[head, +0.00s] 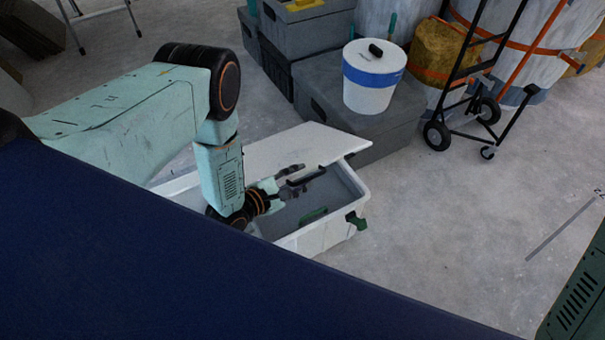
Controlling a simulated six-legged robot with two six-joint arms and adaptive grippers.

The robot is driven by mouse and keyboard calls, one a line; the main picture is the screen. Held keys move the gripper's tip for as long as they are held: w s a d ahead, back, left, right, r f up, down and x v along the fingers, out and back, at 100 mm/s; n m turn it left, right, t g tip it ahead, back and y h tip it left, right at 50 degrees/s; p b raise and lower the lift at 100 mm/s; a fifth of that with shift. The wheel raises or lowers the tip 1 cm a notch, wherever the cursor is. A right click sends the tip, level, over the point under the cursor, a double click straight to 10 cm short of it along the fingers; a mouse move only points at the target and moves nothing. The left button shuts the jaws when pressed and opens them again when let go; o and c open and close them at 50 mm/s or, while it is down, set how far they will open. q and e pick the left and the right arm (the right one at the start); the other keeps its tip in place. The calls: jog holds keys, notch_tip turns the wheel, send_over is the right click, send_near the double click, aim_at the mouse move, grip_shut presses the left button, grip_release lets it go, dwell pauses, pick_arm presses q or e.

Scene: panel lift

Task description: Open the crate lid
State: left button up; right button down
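The crate's near left part is hidden. My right gripper is out of view.
A grey case (352,107) stands just behind the crate with a white, blue-banded bucket (372,88) on it. More grey boxes (308,35) stand behind. A black hand truck (470,75) and strapped barrels are at the back right. The floor right of the crate is clear.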

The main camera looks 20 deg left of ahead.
pick_arm(q)
jog(key=p+v, duration=0.3)
jog(key=v, duration=0.4)
jog(key=shift+w+a+r, duration=0.15)
jog(key=shift+a+r, duration=0.05)
jog(key=shift+a, duration=0.05)
dwell(0.4)
dwell(0.4)
dwell(0.3)
